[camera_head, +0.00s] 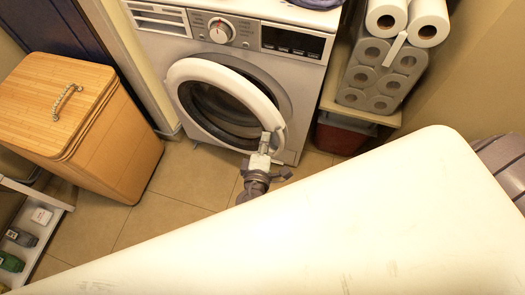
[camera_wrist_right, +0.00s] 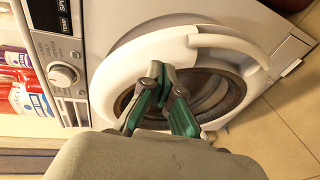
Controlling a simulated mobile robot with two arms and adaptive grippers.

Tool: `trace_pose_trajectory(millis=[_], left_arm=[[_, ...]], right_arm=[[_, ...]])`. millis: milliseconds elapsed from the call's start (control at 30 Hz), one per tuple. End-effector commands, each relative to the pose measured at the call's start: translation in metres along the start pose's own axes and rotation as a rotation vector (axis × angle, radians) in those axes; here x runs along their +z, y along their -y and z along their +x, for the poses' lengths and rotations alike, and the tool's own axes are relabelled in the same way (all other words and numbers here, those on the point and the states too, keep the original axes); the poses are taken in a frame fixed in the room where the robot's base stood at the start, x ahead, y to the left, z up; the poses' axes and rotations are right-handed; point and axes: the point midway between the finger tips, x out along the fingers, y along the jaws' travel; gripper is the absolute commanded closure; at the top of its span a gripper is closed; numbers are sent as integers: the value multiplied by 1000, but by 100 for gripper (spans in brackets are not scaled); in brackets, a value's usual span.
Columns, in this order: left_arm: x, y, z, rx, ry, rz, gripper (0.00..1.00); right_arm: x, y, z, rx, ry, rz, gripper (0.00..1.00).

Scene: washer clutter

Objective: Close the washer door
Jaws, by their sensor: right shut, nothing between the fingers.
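The washer (camera_head: 290,65) stands against the back wall, with its front facing me. Its round door (camera_head: 195,68) has a thick white ring around dark glass. The ring appears to stand slightly out from the washer front, with a darker rim showing behind it, but how wide the gap is I cannot tell. My right gripper (camera_head: 265,140) is at the door's lower right edge, shut and empty. In the right wrist view, the green-sided fingers (camera_wrist_right: 163,82) meet in front of the door (camera_wrist_right: 140,52); contact is unclear. My left gripper is out of view.
A wooden hamper (camera_head: 120,150) stands left of the washer. A shelf with paper rolls (camera_head: 380,75) and a red bin (camera_head: 340,137) is close on the right. Bottles (camera_head: 20,238) stand on a low rack at lower left. Tiled floor (camera_head: 185,180) is clear before the washer.

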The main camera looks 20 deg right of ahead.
Motion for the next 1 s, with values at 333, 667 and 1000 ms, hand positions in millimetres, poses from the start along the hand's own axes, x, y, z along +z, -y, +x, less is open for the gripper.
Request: trace_pose_trajectory(millis=[333, 667, 1000], left_arm=[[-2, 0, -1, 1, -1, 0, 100], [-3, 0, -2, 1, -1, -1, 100], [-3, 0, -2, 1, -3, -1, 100]], right_arm=[[0, 0, 54, 0, 0, -1, 100], [1, 0, 61, -1, 1, 1, 100], [13, -6, 90, 4, -61, -18, 100]])
